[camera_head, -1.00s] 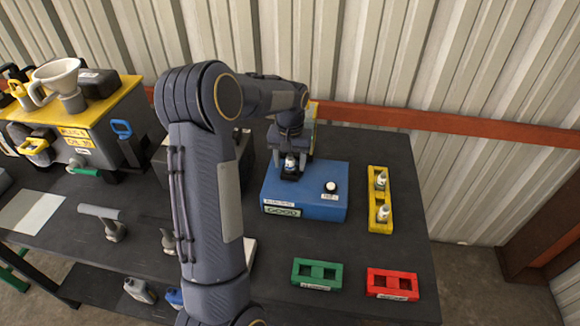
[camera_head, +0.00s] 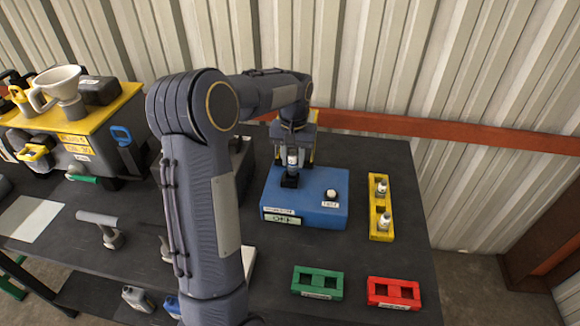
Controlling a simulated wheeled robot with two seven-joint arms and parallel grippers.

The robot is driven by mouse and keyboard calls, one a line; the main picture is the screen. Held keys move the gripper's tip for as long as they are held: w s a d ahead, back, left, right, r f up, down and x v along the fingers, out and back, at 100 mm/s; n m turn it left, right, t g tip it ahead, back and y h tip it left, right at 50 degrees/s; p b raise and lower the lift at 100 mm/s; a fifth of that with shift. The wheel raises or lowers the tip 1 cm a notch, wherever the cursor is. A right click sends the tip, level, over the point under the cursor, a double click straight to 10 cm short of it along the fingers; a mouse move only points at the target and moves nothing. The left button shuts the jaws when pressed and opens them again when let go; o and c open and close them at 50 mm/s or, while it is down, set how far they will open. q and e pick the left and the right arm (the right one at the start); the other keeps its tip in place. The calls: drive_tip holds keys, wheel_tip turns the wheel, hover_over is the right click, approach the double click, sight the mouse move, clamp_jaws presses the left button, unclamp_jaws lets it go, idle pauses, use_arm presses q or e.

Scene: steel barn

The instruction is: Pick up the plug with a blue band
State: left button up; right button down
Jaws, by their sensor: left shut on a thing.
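My left gripper (camera_head: 292,162) reaches over the table from above and is shut on a small white plug (camera_head: 292,157). It holds the plug upright just over the black socket (camera_head: 289,181) on the blue box (camera_head: 310,212). The fingers hide part of the plug, and the colour of its band is too small to tell. Two more white plugs stand in the yellow rack (camera_head: 380,205), one at the back (camera_head: 381,187) and one at the front (camera_head: 385,222). My right gripper is out of view.
The blue box has a white knob (camera_head: 331,194) and a small display (camera_head: 282,219) reading OFF. An empty green rack (camera_head: 317,283) and an empty red rack (camera_head: 394,293) sit at the table's front. A yellow-topped machine (camera_head: 85,125) stands at the left. Bare table lies between box and racks.

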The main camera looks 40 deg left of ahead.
use_arm(q)
drive_tip(key=w+d+r, duration=0.4)
drive_tip(key=d+r, duration=0.7)
drive_tip(key=d, duration=0.1)
drive_tip(key=shift+w+d+r+p, duration=0.15)
drive_tip(key=shift+d+r+p, duration=0.1)
drive_tip(key=shift+p, duration=0.1)
drive_tip(key=shift+f, duration=0.1)
